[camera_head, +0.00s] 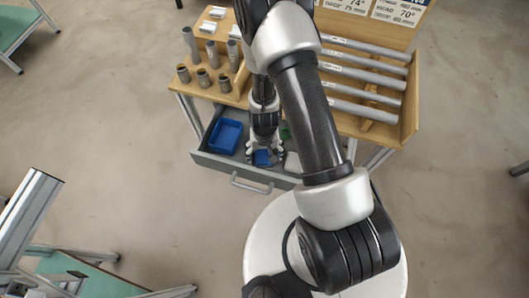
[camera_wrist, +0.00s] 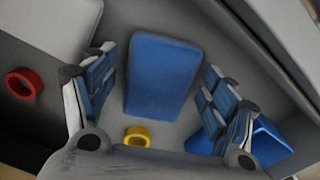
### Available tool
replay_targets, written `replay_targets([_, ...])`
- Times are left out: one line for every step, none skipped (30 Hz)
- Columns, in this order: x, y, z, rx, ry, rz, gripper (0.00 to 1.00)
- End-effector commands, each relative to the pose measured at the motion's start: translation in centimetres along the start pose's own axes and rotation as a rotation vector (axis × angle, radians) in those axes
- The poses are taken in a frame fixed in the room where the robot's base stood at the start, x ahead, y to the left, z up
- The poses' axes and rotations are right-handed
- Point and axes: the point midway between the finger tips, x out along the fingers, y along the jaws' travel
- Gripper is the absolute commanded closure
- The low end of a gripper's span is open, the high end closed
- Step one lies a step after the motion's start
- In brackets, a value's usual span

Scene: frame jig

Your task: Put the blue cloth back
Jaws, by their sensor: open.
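The blue cloth (camera_wrist: 162,75) is a flat, folded rectangle lying on the grey drawer floor. In the head view a small blue patch of the cloth (camera_head: 262,159) shows between my fingers. My gripper (camera_head: 265,154) points down into the open drawer (camera_head: 223,162). In the wrist view its two fingers (camera_wrist: 158,78) are spread wide, one on each side of the cloth, with gaps to it. Nothing is held. How high the fingertips are above the floor is hard to tell.
A blue tray (camera_head: 227,137) stands in the drawer's left part. A yellow ring (camera_wrist: 137,136), a red ring (camera_wrist: 23,83) and a white flat item (camera_wrist: 58,25) lie near the cloth. The wooden bench above holds grey tubes (camera_head: 362,93) and short cylinders (camera_head: 203,77).

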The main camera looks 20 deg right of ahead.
Motion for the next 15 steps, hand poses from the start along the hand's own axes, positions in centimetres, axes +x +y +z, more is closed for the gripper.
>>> replay_targets([0.0, 0.0, 0.0, 0.0, 0.0, 0.0, 0.22])
replay_targets([0.0, 0.0, 0.0, 0.0, 0.0, 0.0, 0.22])
replay_targets([0.0, 0.0, 0.0, 0.0, 0.0, 0.0, 0.22])
replay_targets([0.0, 0.0, 0.0, 0.0, 0.0, 0.0, 0.22])
replay_targets([0.0, 0.0, 0.0, 0.0, 0.0, 0.0, 0.22])
replay_targets([-0.1, 0.0, 0.0, 0.0, 0.0, 0.0, 0.22])
replay_targets([-0.2, 0.0, 0.0, 0.0, 0.0, 0.0, 0.22])
replay_targets([-0.3, 0.0, 0.0, 0.0, 0.0, 0.0, 0.22])
replay_targets([-0.7, 0.0, 0.0, 0.0, 0.0, 0.0, 0.22])
replay_targets([-0.9, 0.0, 0.0, 0.0, 0.0, 0.0, 0.22])
replay_targets([-1.3, 0.0, 0.0, 0.001, 0.0, 0.0, 0.22])
replay_targets([-1.8, 0.0, 0.0, 0.001, 0.0, 0.0, 0.22])
replay_targets([-2.3, 0.0, 0.0, 0.002, 0.0, 0.0, 0.22])
replay_targets([-2.8, 0.0, 0.0, 0.002, 0.0, 0.0, 0.22])
replay_targets([-3.5, 0.0, 0.0, 0.001, 0.0, 0.0, 0.22])
